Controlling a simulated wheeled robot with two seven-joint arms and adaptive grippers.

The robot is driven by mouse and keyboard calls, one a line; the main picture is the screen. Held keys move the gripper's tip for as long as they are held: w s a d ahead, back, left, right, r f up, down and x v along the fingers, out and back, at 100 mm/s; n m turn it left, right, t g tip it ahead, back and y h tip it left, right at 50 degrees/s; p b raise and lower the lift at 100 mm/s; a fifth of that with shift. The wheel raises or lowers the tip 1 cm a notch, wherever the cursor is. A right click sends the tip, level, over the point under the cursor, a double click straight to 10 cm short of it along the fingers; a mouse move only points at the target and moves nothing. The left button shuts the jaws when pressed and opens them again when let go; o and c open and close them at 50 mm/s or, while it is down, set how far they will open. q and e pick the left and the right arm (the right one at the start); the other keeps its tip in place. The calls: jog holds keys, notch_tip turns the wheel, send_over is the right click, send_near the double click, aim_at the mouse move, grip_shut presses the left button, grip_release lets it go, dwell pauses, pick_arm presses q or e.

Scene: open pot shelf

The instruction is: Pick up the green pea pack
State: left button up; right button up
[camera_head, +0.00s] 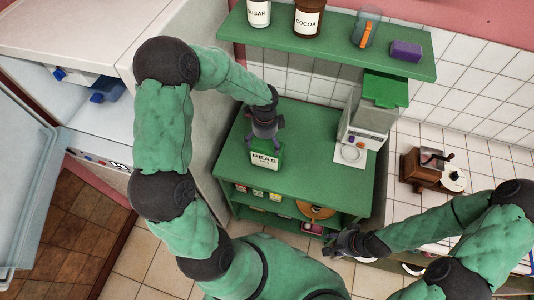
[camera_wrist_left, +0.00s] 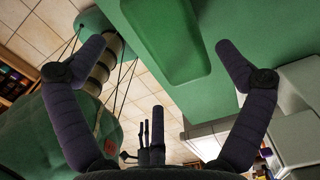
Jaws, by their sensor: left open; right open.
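The green pea pack (camera_head: 266,158) stands upright on the green counter top (camera_head: 310,150) of the shelf unit, its white PEAS label facing the front. My left gripper (camera_head: 265,135) is right at the top of the pack and hides its upper part in the head view. In the left wrist view, the fingers are spread wide with a green block shape, likely the pack (camera_wrist_left: 172,30), ahead between them; no finger is seen touching it. My right gripper (camera_head: 336,243) is open and empty, low by the right front corner of the unit.
A white and green appliance (camera_head: 365,125) stands at the counter's right. The upper shelf (camera_head: 330,52) holds a sugar jar (camera_head: 258,12), a cocoa jar (camera_head: 308,18) and a purple block (camera_head: 406,50). Lower shelves hold small packs. A coffee grinder (camera_head: 425,172) sits on the right worktop.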

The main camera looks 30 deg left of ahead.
aim_at(266, 147)
pick_arm(q)
jog(key=shift+w+f, duration=0.15)
jog(key=shift+f, duration=1.25)
jog(key=shift+w+f, duration=0.1)
jog(key=shift+f, duration=1.25)
jog(key=c, duration=1.3)
jog(key=shift+c, duration=1)
jog(key=shift+r, duration=0.15)
